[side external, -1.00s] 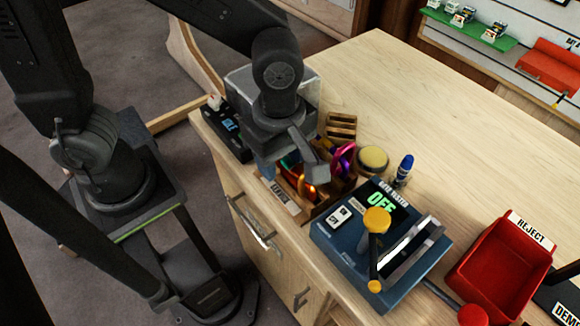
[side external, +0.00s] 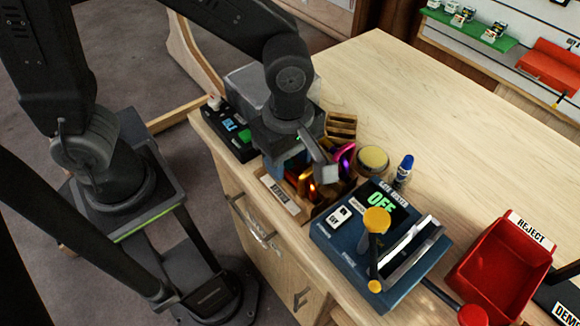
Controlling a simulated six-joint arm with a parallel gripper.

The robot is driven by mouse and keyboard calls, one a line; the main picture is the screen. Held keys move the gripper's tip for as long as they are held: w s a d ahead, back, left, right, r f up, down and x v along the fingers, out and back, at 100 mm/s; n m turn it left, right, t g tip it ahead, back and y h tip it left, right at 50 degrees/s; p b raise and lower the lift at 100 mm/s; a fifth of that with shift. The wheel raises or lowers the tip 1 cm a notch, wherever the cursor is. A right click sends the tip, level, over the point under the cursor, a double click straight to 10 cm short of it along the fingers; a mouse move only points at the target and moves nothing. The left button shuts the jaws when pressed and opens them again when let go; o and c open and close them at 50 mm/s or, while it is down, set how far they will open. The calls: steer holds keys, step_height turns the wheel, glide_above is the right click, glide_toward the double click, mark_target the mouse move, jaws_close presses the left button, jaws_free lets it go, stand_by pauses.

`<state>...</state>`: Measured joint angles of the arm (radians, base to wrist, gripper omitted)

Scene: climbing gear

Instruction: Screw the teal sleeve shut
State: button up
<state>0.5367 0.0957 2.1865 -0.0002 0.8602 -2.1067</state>
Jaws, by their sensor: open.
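My gripper (side external: 308,172) is open and points down over a wooden rack of colored carabiners at the bench's left edge. One grey finger shows clearly; the other is largely hidden behind the gripper body. A magenta-purple carabiner (side external: 347,154) stands in the rack just right of the finger. Other colored pieces glow orange and red below the gripper. I cannot make out the teal sleeve, as the gripper covers much of the rack. I cannot tell whether the fingers touch anything.
A black box with a display (side external: 228,130) sits left of the rack. Right are a round yellow-topped pad (side external: 373,159), a blue-capped bottle (side external: 403,171), a blue tester with a yellow-knobbed lever (side external: 345,240) and a red reject bin (side external: 498,265). The back of the bench (side external: 410,90) is clear.

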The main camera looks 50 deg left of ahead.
steer(key=shift+f, duration=0.85)
steer(key=shift+s, duration=0.75)
steer(key=shift+r, duration=1.45)
steer(key=shift+w, duration=0.1)
steer(key=shift+w, duration=0.65)
steer(key=shift+f, duration=0.1)
